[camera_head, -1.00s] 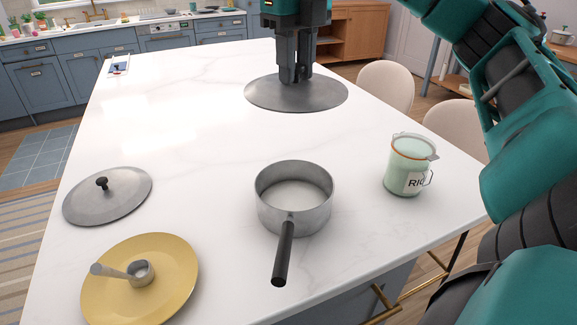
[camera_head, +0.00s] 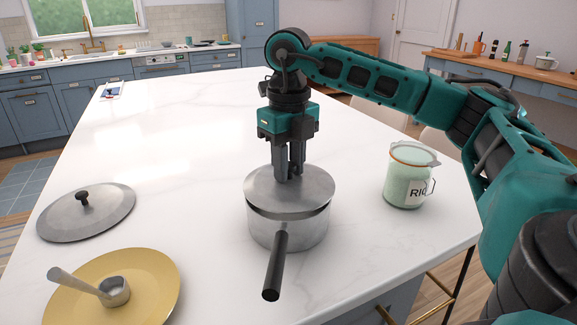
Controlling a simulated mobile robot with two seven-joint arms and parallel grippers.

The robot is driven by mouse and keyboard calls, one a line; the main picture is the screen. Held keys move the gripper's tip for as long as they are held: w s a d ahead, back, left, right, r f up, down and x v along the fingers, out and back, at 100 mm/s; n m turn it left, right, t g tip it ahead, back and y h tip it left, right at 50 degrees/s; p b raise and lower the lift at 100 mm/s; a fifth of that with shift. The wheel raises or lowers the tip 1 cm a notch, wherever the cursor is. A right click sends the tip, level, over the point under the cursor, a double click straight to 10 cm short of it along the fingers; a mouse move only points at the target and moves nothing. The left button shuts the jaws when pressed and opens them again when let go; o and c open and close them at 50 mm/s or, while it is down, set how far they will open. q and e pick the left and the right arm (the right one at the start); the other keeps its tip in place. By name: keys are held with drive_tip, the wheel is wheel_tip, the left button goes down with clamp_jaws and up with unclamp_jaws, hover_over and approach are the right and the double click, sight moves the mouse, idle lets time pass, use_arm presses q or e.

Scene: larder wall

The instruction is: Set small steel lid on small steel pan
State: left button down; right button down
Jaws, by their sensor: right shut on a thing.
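The small steel pan (camera_head: 287,234) stands upright on the white counter, its black handle (camera_head: 275,268) pointing toward me. My right gripper (camera_head: 289,178) points straight down and is shut on the small steel lid (camera_head: 262,193), at its middle; the fingers hide the knob. The lid covers the pan's mouth from this view, at or just above the rim. A dark line shows below its front edge, and I cannot tell whether lid and rim touch. My left gripper is not in view.
Another steel lid with a black knob (camera_head: 86,212) lies at the left. A yellow plate (camera_head: 150,290) bears a small metal measuring cup (camera_head: 114,291). A pale green rice jar (camera_head: 407,180) stands right of the pan. The far counter (camera_head: 190,125) is mostly clear.

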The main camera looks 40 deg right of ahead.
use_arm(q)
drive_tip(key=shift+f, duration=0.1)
use_arm(e)
drive_tip(key=shift+f, duration=0.2)
use_arm(q)
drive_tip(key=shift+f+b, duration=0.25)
drive_tip(key=shift+b, duration=0.1)
use_arm(e)
drive_tip(key=shift+f, duration=0.5)
drive_tip(key=c, duration=0.9)
unclamp_jaws()
drive_tip(key=shift+o, duration=0.2)
drive_tip(key=shift+r+p, duration=0.35)
drive_tip(key=shift+r, duration=0.15)
use_arm(q)
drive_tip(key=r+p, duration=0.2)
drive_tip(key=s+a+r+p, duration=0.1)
drive_tip(key=p, duration=0.1)
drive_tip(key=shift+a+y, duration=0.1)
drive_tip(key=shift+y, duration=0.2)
use_arm(e)
wheel_tip(320, 180, up, 12)
drive_tip(key=shift+r, duration=0.15)
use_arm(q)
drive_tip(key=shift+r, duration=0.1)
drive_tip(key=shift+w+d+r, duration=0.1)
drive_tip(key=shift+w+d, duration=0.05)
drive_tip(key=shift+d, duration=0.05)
